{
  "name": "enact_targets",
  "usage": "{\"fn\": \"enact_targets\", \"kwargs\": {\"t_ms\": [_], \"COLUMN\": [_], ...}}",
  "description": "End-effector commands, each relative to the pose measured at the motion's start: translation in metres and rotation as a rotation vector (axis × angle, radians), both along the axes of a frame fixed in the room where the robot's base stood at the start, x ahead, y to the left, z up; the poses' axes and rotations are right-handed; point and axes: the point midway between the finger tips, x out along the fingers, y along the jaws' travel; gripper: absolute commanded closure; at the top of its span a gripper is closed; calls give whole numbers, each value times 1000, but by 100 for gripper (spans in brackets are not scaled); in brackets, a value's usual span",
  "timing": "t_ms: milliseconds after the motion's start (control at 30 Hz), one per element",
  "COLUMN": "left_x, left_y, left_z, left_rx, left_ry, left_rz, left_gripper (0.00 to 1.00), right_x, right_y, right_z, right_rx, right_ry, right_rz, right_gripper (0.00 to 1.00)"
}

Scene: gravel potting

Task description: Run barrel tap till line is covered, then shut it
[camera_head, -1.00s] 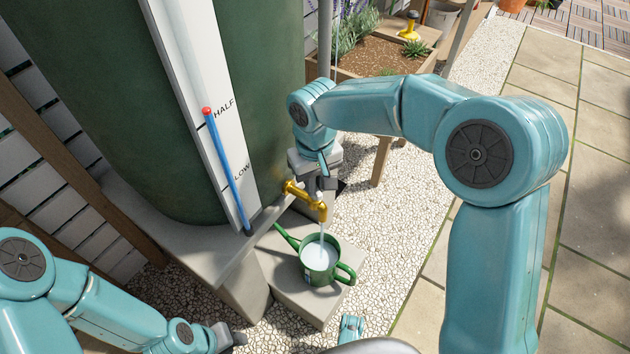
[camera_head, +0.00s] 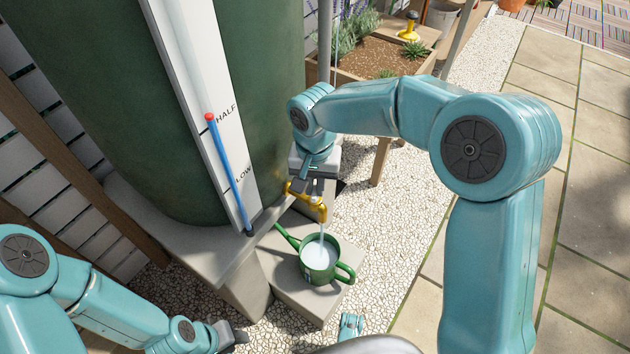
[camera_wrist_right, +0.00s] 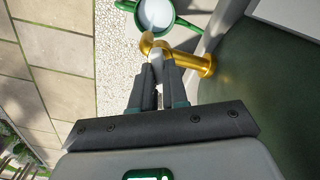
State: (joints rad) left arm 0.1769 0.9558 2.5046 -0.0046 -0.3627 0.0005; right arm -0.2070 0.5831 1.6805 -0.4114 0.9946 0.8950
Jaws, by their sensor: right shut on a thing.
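The green barrel (camera_head: 262,90) carries a white gauge board with HALF and LOW marks. Its blue sight column (camera_head: 225,165) is topped by a red float near HALF. The brass tap (camera_head: 315,204) sticks out low on the barrel, and it also shows in the right wrist view (camera_wrist_right: 185,60). Water runs from its spout into the green watering can (camera_head: 319,262), where pale water shows; I cannot make out a line inside. My right gripper (camera_wrist_right: 158,75) is shut on the tap's handle, which its fingers mostly hide. My left gripper (camera_head: 232,338) is low at the left, apart from the can.
The can stands on a grey block (camera_head: 285,290) beside the barrel's stone plinth (camera_head: 225,265). White gravel (camera_head: 390,225) and paving (camera_head: 590,235) lie to the right. A wooden planter (camera_head: 375,55) stands behind my right arm.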

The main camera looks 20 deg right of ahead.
Motion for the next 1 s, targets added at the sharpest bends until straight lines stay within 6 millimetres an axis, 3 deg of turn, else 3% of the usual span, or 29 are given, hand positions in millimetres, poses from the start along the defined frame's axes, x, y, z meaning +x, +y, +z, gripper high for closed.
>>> {"fn": "enact_targets", "kwargs": {"t_ms": [500,1000], "left_x": [-1,0], "left_y": [-1,0], "left_z": [2,2], "left_rx": [0,0], "left_ry": [2,2], "left_rz": [-2,-2], "left_gripper": [66,66], "right_x": [1,2], "right_y": [-1,-1], "right_z": [1,1], "right_rx": [1,0], "right_ry": [-5,-6], "right_rz": [-382,-484], "right_gripper": [100,100]}}
